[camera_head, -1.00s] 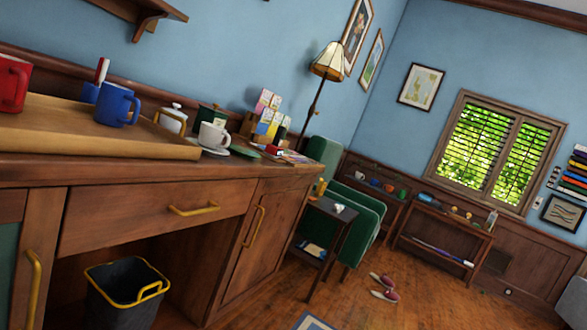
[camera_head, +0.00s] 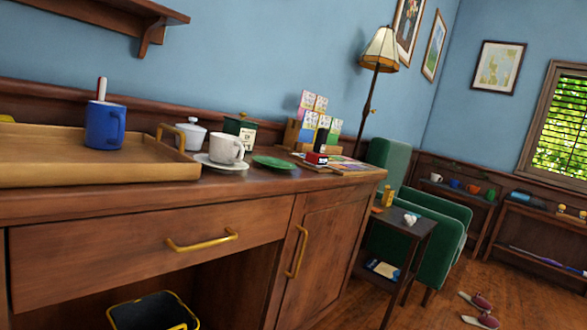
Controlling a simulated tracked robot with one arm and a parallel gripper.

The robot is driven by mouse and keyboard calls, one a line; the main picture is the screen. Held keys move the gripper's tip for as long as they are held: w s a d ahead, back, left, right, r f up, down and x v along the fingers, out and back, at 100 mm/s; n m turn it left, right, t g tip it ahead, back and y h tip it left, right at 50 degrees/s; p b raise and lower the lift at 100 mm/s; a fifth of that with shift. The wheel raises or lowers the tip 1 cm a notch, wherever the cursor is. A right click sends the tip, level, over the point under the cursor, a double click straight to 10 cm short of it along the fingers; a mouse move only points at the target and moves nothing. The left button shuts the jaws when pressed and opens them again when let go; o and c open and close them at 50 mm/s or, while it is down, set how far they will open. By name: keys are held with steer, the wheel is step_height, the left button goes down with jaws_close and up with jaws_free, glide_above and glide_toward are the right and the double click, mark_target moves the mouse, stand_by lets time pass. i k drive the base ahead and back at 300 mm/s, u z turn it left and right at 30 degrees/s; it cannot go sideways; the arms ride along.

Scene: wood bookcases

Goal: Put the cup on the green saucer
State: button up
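A white cup (camera_head: 227,148) stands upright on a white saucer (camera_head: 221,164) on the wooden sideboard top, to the right of the tray. A small green saucer (camera_head: 275,163) lies flat and empty on the sideboard just right of the white saucer. My gripper is not in view. A second white cup (camera_head: 436,177) stands on a low shelf at the far wall, among small coloured vessels.
A wooden tray (camera_head: 75,173) with a blue mug (camera_head: 105,126) takes up the sideboard's left. A white lidded pot (camera_head: 190,136) and a dark green tin (camera_head: 240,130) stand behind the cup. A wastebasket (camera_head: 153,312) is below.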

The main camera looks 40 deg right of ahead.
mark_target(277, 163)
steer(key=z, duration=0.05)
steer(key=i, duration=1)
steer(key=u, duration=0.05)
